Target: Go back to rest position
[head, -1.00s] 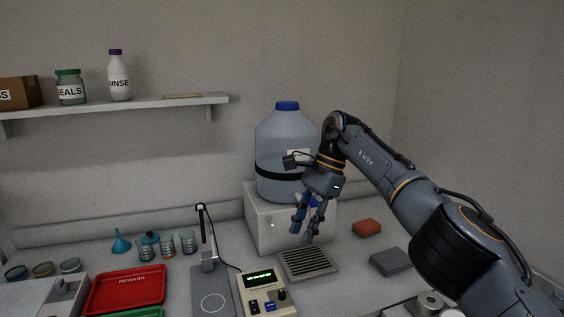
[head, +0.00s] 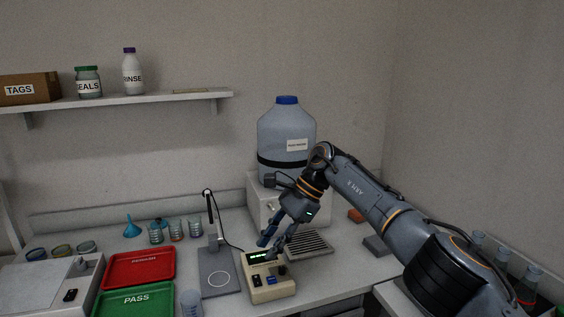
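My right gripper (head: 269,246) comes in from the right and points down. It is open and empty, with its fingers spread above the back of the cream meter (head: 269,291) with a green display. It partly hides the meter's back edge, and I cannot tell whether it touches it. My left gripper is not in view.
A large blue-capped carboy (head: 286,135) stands on a white block behind my gripper. A grey drain grille (head: 312,245), a probe stand (head: 213,270), a red tray (head: 138,268) and a green tray (head: 135,299) are nearby. Glasses (head: 176,230) stand behind.

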